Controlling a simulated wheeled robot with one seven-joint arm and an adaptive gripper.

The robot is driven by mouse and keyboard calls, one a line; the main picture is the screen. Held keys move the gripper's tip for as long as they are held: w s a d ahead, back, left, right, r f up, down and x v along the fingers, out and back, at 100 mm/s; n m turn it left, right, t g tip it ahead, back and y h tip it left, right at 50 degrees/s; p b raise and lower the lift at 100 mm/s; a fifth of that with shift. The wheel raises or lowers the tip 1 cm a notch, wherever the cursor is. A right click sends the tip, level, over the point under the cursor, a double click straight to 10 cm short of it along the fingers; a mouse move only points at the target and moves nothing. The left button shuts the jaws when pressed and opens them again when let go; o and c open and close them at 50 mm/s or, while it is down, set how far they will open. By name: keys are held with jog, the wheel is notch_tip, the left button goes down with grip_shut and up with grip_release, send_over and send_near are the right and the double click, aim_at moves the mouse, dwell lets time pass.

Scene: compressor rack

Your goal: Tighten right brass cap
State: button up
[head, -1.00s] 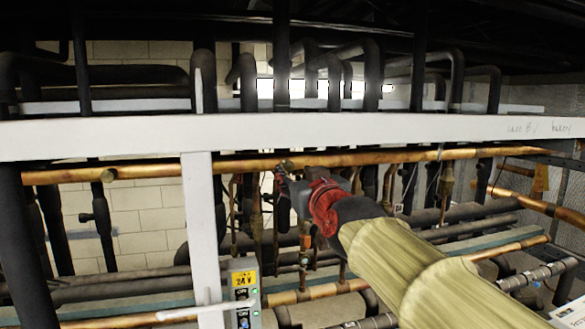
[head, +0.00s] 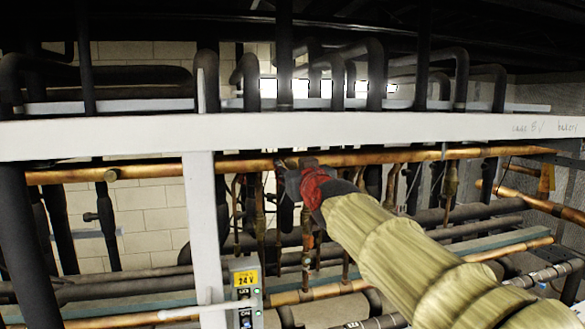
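My gripper (head: 281,178) is at the far end of my arm, which reaches in from the lower right in a yellowish sleeve with a red band near the wrist. The gripper is up against the underside of the upper copper pipe (head: 230,165), just below the white beam. The fingers are small and dark here, and I cannot tell whether they are open or shut. No brass cap can be made out clearly; the spot at the fingertips is partly hidden by my own gripper and wrist.
A white horizontal beam (head: 350,127) and a white post (head: 203,230) stand in front of the pipes. A control box with a yellow 24 V label (head: 246,279) is at the lower middle. Vertical copper lines (head: 305,250) hang below the gripper. Black pipes (head: 20,240) crowd the left.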

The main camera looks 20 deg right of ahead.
jog(key=shift+c, duration=1.2)
grip_shut()
jog(key=shift+m, duration=0.3)
jog(key=m, duration=0.3)
jog(key=shift+m+b, duration=0.35)
jog(key=shift+m, duration=2.25)
jog(key=shift+o, duration=1.7)
grip_release()
